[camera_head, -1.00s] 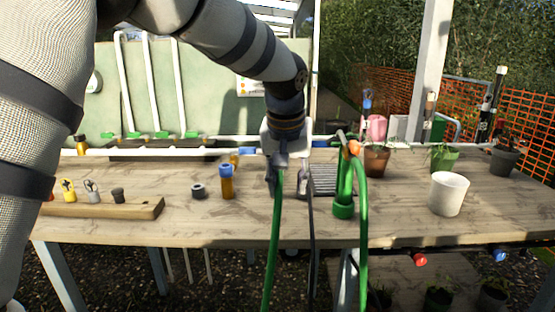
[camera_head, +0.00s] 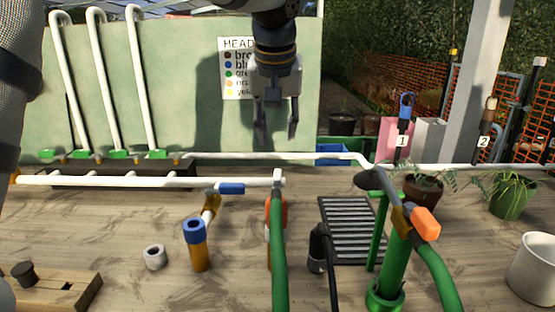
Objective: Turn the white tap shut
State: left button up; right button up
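My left gripper (camera_head: 276,120) hangs pointing down, open and empty, in front of the green board and above the white pipe. A white pipe (camera_head: 100,181) runs low over the table and ends in a white fitting (camera_head: 278,178) below my gripper. A brass tap with a blue lever (camera_head: 231,188) sits on this pipe, its lever lying along it. An orange connector and green hose (camera_head: 278,260) hang under the white fitting. I cannot tell which part is the white tap; no white handle is clear. My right gripper is not in view.
A green standpipe (camera_head: 395,265) with an orange-handled tap (camera_head: 424,223) stands at front right. Several green-handled taps (camera_head: 117,154) line the back. A white pot (camera_head: 537,268) stands at far right.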

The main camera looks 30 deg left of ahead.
aim_at(278, 172)
pick_arm(q)
jog(key=x, duration=1.1)
jog(key=shift+s+d+f, duration=0.15)
jog(key=shift+s+f, duration=0.05)
jog(key=shift+f, duration=0.1)
grip_shut()
